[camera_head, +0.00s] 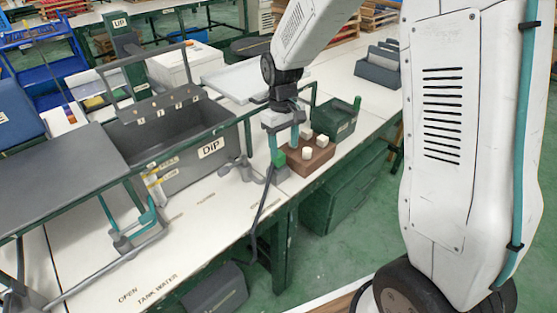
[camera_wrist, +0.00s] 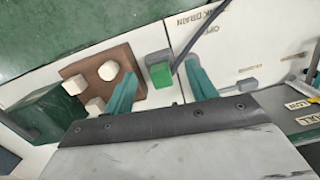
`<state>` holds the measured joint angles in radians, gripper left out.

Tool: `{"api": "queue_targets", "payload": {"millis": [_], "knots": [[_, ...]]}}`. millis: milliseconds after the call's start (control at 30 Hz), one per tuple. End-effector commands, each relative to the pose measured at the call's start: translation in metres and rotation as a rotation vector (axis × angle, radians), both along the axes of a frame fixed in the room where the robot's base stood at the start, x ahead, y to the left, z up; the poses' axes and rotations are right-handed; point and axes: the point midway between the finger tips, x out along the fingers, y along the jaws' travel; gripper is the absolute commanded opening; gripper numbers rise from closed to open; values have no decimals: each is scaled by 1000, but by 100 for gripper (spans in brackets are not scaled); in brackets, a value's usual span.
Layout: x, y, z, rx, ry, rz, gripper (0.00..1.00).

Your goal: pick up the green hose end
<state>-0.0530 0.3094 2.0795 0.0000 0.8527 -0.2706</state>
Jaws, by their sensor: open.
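The green hose end (camera_head: 279,158) is a small green block by the left edge of the brown tray, at the top of a dark hose. In the wrist view the green hose end (camera_wrist: 161,75) lies between my two teal fingers, with a grey part just above it. My gripper (camera_head: 284,146) is open, pointing down over the bench by the hose end. In the wrist view my gripper (camera_wrist: 161,70) has one finger on each side of the green block, with gaps visible. I cannot tell the exact height difference.
A brown tray (camera_head: 318,163) with several white blocks sits close beside the hose end. A green bin (camera_head: 343,118) stands behind it. The grey DIP tank (camera_head: 196,167) and a grey valve (camera_head: 236,166) stand to the left. The white bench front (camera_head: 190,215) is mostly clear.

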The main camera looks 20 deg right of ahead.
Motion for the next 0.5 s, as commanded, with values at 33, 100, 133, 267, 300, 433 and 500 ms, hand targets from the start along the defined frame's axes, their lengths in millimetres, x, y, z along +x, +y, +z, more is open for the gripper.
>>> {"api": "queue_targets", "payload": {"millis": [33,100,133,267,300,433,500], "knots": [[19,1,1,4,-45,27,56],[31,2,6,9,-95,61,56],[31,2,4,9,-100,70,56],[31,2,-9,10,-99,80,56],[30,2,-14,9,-97,79,56],[30,3,-29,9,-97,78,56],[30,4,-39,9,-97,78,56]]}}
